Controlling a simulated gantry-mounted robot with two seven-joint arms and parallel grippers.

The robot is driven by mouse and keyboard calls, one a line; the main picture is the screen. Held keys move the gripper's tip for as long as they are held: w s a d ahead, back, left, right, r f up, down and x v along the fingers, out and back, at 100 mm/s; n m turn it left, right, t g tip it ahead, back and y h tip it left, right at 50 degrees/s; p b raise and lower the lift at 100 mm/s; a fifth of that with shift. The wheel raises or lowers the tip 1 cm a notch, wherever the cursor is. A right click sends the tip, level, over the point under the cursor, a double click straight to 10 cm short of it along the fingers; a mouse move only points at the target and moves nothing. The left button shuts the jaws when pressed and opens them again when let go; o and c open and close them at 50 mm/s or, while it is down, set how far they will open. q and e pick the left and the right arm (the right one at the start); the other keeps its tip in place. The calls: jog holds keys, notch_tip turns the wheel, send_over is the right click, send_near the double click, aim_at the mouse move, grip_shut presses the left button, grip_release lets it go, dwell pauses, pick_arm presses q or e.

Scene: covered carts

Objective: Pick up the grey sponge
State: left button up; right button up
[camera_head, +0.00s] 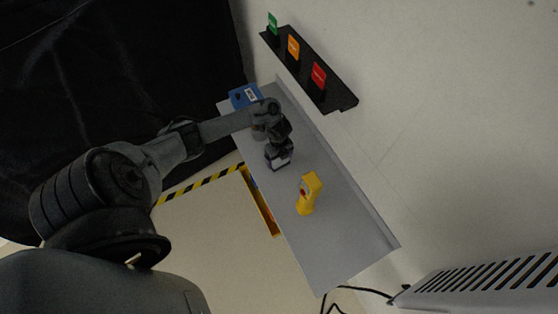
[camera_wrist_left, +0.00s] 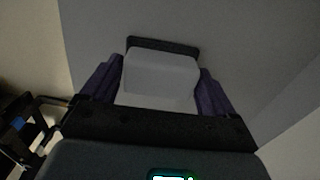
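The grey sponge (camera_wrist_left: 160,75) is a pale block with a dark strip along its far edge in the left wrist view. It sits between the two purple-dark fingers of my left gripper (camera_wrist_left: 160,88), which appear to press against both its sides. In the head view my left gripper (camera_head: 279,159) points down at the grey table, with a pale bit of the sponge (camera_head: 281,163) showing at its tips. I cannot tell whether the sponge rests on the table. My right gripper is not in view.
The grey table (camera_head: 345,240) holds a yellow device (camera_head: 309,192) just right of my left gripper and a blue box (camera_head: 244,96) at its far end. A black wall shelf (camera_head: 338,101) carries green, orange and red cards. The table's near-right end is clear.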

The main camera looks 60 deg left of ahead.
pick_arm(q)
jog(key=c, duration=0.6)
jog(key=shift+c, duration=0.2)
jog(key=shift+r, duration=0.15)
jog(key=shift+r, duration=0.25)
notch_tip(320, 180, up, 3)
jog(key=shift+r, duration=0.15)
jog(key=s+d+r+p, duration=0.4)
jog(key=d+r, duration=0.3)
jog(key=d, duration=0.3)
jog(key=shift+s+d, duration=0.3)
jog(key=shift+d, duration=0.1)
